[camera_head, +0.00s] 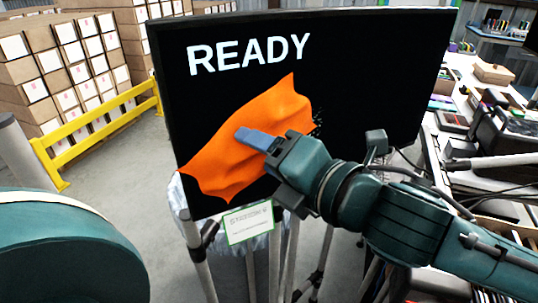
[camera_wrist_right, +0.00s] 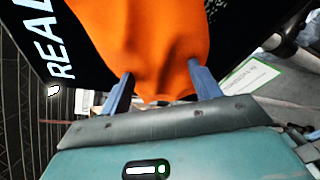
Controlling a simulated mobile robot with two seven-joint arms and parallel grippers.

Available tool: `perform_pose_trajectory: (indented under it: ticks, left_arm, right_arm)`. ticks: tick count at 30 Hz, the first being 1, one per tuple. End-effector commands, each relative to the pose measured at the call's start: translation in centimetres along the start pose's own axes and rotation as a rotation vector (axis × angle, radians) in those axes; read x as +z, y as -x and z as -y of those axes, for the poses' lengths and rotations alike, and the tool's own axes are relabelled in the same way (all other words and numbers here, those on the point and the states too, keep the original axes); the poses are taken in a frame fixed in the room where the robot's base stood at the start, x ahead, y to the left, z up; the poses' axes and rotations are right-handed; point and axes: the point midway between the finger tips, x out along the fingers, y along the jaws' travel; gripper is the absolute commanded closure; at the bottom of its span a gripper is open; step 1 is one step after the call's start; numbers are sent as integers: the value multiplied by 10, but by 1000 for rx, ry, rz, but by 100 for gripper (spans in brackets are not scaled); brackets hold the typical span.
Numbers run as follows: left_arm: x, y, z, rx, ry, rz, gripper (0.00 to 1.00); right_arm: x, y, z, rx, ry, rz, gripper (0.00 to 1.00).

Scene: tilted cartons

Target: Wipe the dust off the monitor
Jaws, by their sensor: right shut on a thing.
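The monitor (camera_head: 375,70) is a large black screen with white "READY" text at its upper left. It stands in front of me, slightly tilted in the picture, and its dark screen also shows in the right wrist view (camera_wrist_right: 98,20). An orange cloth (camera_head: 215,163) lies spread against the lower left of the screen. My right gripper (camera_head: 254,139) is shut on the cloth, which bunches between its two blue fingers in the right wrist view (camera_wrist_right: 160,85). A patch of pale specks (camera_head: 317,128) shows on the screen just right of the cloth. My left gripper is out of view.
Stacked cartons (camera_head: 70,70) stand at the back left behind a yellow rail (camera_head: 105,122). A cluttered workbench (camera_head: 455,75) is at the right. A white label with a green border (camera_head: 248,222) hangs below the monitor, among grey poles. Grey floor shows at left.

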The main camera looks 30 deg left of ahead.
Motion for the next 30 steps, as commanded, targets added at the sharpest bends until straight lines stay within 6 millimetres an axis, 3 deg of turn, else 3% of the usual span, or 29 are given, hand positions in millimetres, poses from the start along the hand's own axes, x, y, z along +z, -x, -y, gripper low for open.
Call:
perform_pose_trajectory:
  ticks: [17, 30]
  left_arm:
    - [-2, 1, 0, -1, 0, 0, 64]
    - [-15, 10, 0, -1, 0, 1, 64]
  right_arm:
    - [4, -9, 0, 1, 1, 0, 55]
    - [32, 2, 17, -1, 2, 2, 55]
